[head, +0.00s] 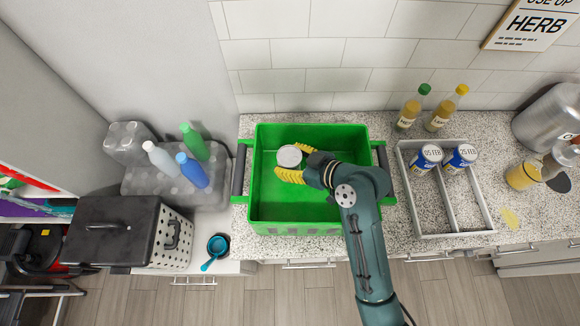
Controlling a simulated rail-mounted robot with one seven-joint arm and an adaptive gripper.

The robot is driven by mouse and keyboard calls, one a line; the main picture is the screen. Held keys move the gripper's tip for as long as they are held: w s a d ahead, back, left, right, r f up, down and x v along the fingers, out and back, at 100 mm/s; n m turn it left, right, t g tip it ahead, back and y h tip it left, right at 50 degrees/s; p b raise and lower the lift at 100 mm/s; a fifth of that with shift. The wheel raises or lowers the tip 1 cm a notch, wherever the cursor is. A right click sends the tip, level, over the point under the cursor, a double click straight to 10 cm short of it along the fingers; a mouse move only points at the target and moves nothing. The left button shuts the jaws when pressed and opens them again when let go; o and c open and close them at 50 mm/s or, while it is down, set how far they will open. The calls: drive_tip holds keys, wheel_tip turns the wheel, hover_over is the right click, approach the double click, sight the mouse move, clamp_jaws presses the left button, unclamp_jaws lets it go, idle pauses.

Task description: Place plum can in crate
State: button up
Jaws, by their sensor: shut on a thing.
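A green crate (266,212) with dark side handles stands on the speckled counter. My gripper (289,163), with yellow fingers, reaches in over the crate from the right. It is shut on a can (289,155) whose pale round lid faces up. The can is over the left-middle part of the crate's opening. Its label is hidden from this angle, so I cannot read that it is plum. I cannot tell whether the can touches the crate floor. The rest of the crate's visible floor is bare.
Right of the crate, a grey divided tray (428,236) holds two blue-labelled cans (442,158). Two bottles (424,110) stand behind it. At left are wrapped bottle packs (150,182), loose bottles (192,168), a black-lidded basket (112,228) and a blue scoop (215,249).

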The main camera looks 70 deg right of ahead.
wheel_tip(320, 180, down, 5)
drive_tip(key=shift+r, duration=0.2)
drive_tip(key=shift+f+b, duration=0.15)
drive_tip(key=shift+b, duration=0.2)
drive_tip(key=o, duration=1.3)
drive_tip(key=shift+c, duration=0.2)
